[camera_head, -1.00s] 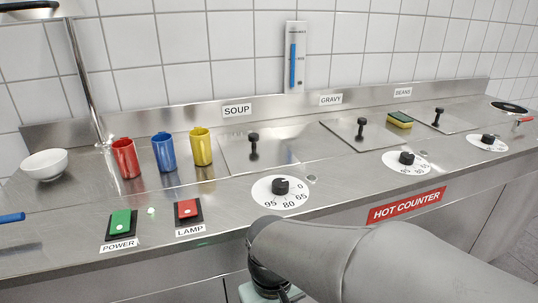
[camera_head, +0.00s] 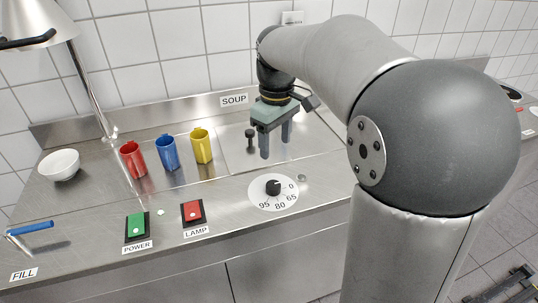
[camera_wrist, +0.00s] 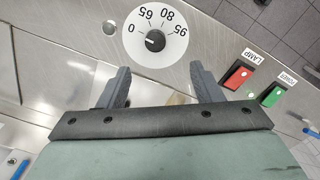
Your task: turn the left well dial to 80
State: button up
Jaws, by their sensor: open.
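The left well dial is a black knob (camera_head: 273,187) on a white round plate marked 0, 65, 80 and 95. It sits on the counter front below the SOUP label (camera_head: 234,100). In the wrist view the knob (camera_wrist: 155,41) shows whole, beyond my fingertips; a small pale mark on it seems to face the 0 side. My gripper (camera_head: 275,150) hangs above the soup well lid, fingers down, behind the dial and apart from it. Its two fingers (camera_wrist: 159,80) are open with nothing between them.
The black-knobbed soup lid (camera_head: 235,152) is beside my gripper. Red (camera_head: 132,159), blue (camera_head: 167,153) and yellow (camera_head: 201,146) mugs stand left of it. Green power (camera_head: 137,226) and red lamp (camera_head: 193,212) switches are left of the dial. My arm hides much of the right counter.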

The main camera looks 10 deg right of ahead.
aim_at(274, 184)
jog(key=shift+n, duration=0.3)
jog(key=f, duration=0.5)
jog(key=w+f, duration=0.1)
jog(key=f, duration=0.9)
jog(key=shift+w, duration=0.3)
jog(key=shift+r, duration=0.1)
jog(key=c, duration=1)
